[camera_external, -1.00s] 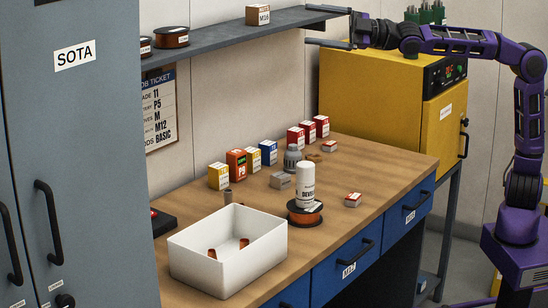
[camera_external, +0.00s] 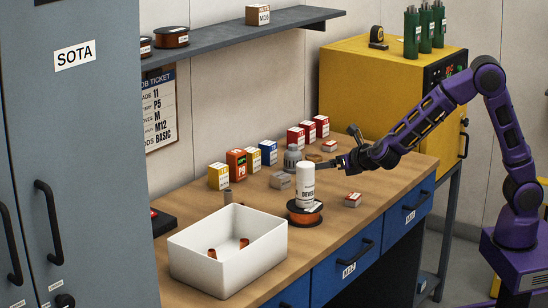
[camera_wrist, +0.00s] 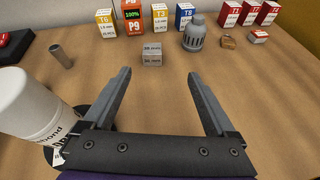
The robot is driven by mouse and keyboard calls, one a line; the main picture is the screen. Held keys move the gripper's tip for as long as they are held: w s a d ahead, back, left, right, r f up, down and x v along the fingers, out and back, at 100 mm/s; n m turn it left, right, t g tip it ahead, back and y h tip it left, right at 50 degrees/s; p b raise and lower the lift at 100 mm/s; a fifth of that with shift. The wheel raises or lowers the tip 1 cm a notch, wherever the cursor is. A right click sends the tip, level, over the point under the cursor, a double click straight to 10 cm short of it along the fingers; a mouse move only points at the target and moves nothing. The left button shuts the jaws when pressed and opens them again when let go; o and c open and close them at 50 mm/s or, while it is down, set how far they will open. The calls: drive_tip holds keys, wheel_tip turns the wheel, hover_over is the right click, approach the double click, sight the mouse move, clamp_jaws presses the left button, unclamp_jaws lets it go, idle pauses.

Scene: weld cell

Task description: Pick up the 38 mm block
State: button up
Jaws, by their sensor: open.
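The grey block (camera_external: 280,180) sits on the wooden bench, left of the upright white bottle and in front of the blue box. In the wrist view the block (camera_wrist: 152,54) lies just beyond my fingertips, roughly centred between them. Its small printed label looks like 38 mm, but is hard to read. My gripper (camera_wrist: 158,75) is open and empty, its two dark fingers spread wide over the bench. In the external view my gripper (camera_external: 333,151) is low over the bench, to the right of the block and apart from it.
The white bottle (camera_external: 306,184) stands on an orange spool (camera_external: 305,214) close by. A grey ribbed part (camera_external: 292,158) and small boxes line the back. A white bin (camera_external: 228,262) is at the front left.

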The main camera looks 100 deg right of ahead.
sight(286, 177)
drive_tip(key=shift+w+f+n, duration=0.6)
drive_tip(key=shift+w+f, duration=0.1)
drive_tip(key=shift+f, duration=0.15)
drive_tip(key=x, duration=1.1)
drive_tip(key=shift+w+d+f+b, duration=0.1)
drive_tip(key=shift+w+d+b, duration=0.15)
drive_tip(key=shift+w+b, duration=0.15)
drive_tip(key=x, duration=0.5)
drive_tip(key=shift+a+f, duration=0.2)
drive_tip(key=shift+f, duration=0.1)
clamp_jaws()
